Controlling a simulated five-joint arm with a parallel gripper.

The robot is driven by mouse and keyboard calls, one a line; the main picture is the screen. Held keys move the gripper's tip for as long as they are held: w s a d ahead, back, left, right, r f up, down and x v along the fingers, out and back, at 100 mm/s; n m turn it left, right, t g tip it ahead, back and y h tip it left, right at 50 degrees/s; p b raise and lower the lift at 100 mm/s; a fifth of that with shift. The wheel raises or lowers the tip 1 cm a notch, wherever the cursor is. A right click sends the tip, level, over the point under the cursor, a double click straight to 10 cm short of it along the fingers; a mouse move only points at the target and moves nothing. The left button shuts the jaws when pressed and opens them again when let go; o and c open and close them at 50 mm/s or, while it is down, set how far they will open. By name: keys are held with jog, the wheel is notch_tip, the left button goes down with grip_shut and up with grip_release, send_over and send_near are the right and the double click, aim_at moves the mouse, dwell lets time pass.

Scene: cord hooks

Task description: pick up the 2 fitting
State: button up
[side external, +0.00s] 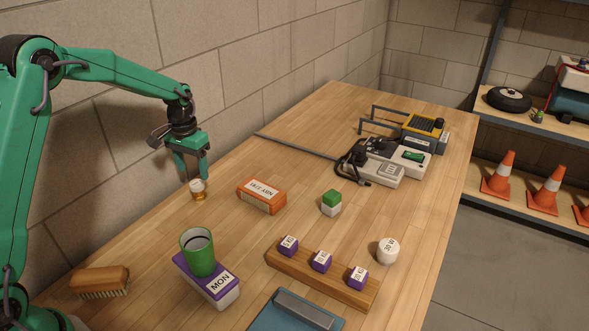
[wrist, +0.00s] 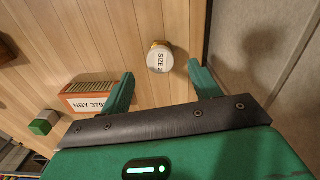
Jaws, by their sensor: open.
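The fitting (side external: 198,189) is a small brass-coloured piece with a white top, upright on the wooden bench near the wall. In the wrist view its round white top (wrist: 160,60) reads "SIZE 2", partly cut at the edge of the print. My gripper (side external: 194,176) is open just above it, pointing down. In the wrist view the fitting shows between and slightly beyond the two green fingertips (wrist: 160,73). The jaws hold nothing, and I see no contact with the fitting.
An orange labelled box (side external: 262,196) lies to the right of the fitting, with a green-and-white block (side external: 331,203) beyond. A green cup (side external: 199,252) stands on a purple-and-white box (side external: 212,281) in front. A wooden rack (side external: 320,279) holds purple cubes. The block wall (side external: 215,90) runs close behind.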

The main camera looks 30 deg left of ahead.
aim_at(196, 183)
jog(key=shift+f, duration=0.1)
jog(key=shift+f, duration=1.2)
jog(key=shift+f, duration=0.1)
jog(key=shift+w+f, duration=0.15)
jog(key=shift+f, duration=2.3)
jog(key=c, duration=1.1)
